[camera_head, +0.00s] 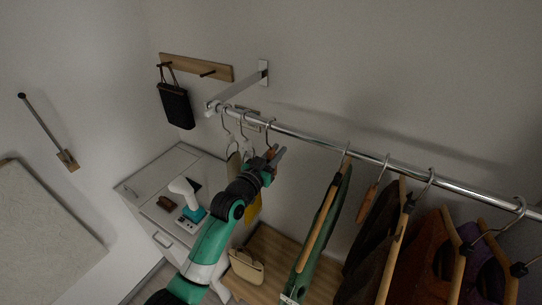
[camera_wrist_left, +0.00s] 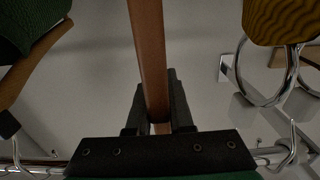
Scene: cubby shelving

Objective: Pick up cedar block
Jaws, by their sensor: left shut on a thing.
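The cedar block is a reddish-brown wooden piece (camera_head: 270,152), small and partly hidden by my gripper in the head view, below a hook on the rail. In the left wrist view it shows as a long brown bar (camera_wrist_left: 149,50) running up from between the fingers. My left gripper (camera_head: 276,156) is shut on it, one finger on each side (camera_wrist_left: 157,100). Whether its hook still rests on the rail cannot be told. My right gripper is not in view.
A metal rail (camera_head: 310,139) runs just above the gripper. To the right hang a green garment (camera_head: 325,235), a small wooden piece (camera_head: 368,202) and several clothes on hangers. A yellow item (camera_wrist_left: 280,22) hangs close by. A white cabinet (camera_head: 150,187) stands lower left, and a bag (camera_head: 246,268) sits below.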

